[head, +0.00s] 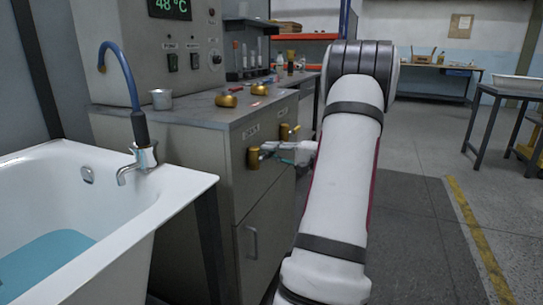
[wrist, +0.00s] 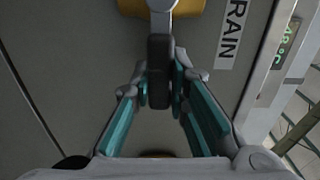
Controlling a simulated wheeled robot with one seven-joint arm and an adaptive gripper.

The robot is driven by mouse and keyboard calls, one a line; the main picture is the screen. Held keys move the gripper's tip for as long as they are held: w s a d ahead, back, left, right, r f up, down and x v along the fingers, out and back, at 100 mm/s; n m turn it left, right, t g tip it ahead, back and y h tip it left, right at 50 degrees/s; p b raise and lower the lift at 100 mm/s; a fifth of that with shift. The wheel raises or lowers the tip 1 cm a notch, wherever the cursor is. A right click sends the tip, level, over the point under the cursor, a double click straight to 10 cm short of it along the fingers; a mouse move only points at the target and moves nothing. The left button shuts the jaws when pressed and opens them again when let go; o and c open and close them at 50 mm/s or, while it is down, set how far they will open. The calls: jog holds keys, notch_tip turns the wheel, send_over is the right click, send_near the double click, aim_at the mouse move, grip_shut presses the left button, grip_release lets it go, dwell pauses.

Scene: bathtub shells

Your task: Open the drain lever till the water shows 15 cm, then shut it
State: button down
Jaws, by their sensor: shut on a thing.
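The drain lever has a dark grip (wrist: 159,62) on a light arm, below a brass body (wrist: 190,7) at the top of the wrist view. A label (wrist: 231,32) beside it reads "RAIN", its start cut off. My gripper (wrist: 161,88) has its teal-lined fingers on both sides of the dark grip and is shut on it. In the head view my gripper (head: 287,160) is at the cabinet side, by a brass valve body (head: 253,158); my arm hides part of it. The white bathtub (head: 185,185) holds blue water (head: 45,262). No depth reading is legible.
The grey cabinet (head: 200,195) stands right of the tub, with a second brass fitting (head: 285,131) behind the first. A panel display (head: 170,6) reads 48 °C. A tap (head: 140,165) with a blue hose stands at the tub's rim.

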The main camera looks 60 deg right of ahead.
jog(key=c, duration=1.5)
grip_release()
jog(key=shift+s, duration=0.1)
jog(key=s, duration=0.8)
jog(key=s+d, duration=0.1)
jog(key=s, duration=0.2)
jog(key=shift+s, duration=0.4)
